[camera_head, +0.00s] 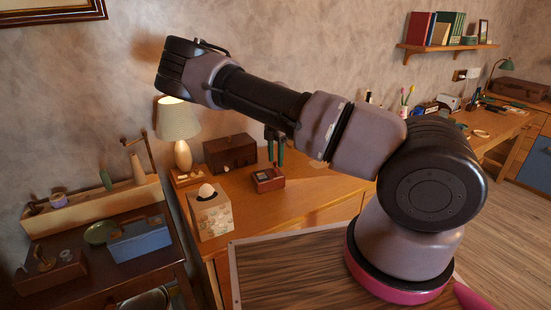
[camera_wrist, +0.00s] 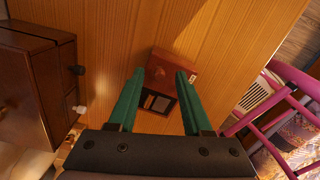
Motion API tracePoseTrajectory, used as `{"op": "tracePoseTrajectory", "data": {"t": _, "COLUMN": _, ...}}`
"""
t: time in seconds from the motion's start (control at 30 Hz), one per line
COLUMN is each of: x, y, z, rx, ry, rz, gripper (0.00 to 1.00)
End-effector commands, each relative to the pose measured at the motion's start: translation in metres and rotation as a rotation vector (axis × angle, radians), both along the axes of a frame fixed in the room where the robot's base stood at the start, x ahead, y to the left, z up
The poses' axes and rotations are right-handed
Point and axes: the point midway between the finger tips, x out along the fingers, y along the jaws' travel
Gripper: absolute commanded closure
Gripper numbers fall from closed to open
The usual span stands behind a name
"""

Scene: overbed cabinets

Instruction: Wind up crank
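A small reddish-brown box (camera_head: 268,179) with a dark panel stands on the wooden desk. In the wrist view the box (camera_wrist: 178,68) lies beyond and between my fingertips, with a dark, grey-framed opening on its near side. I cannot make out a crank handle on it for certain. My gripper (camera_wrist: 160,74) has two green fingers, set apart with nothing held between them. In the head view my gripper (camera_head: 275,155) points down above and behind the small box, partly hidden by my arm.
A larger dark wooden box (camera_head: 230,152) stands left of the small box; it also fills the left of the wrist view (camera_wrist: 30,85), with a black knob. A lamp (camera_head: 179,130) and a tissue box (camera_head: 211,212) stand further left. Bare desk (camera_head: 315,190) lies right of the small box.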

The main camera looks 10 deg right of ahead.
Motion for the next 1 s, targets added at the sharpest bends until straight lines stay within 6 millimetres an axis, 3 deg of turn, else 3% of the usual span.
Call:
{"op": "tracePoseTrajectory", "data": {"t": 0.23, "x": 0.001, "y": 0.001, "z": 0.013, "rx": 0.000, "ry": -0.002, "rz": 0.001, "gripper": 0.51}}
{"op": "tracePoseTrajectory", "data": {"t": 0.7, "x": 0.000, "y": 0.001, "z": 0.097, "rx": 0.002, "ry": -0.001, "rz": 0.001, "gripper": 0.51}}
{"op": "tracePoseTrajectory", "data": {"t": 1.0, "x": 0.000, "y": 0.000, "z": 0.108, "rx": 0.000, "ry": 0.000, "rz": 0.000, "gripper": 0.51}}
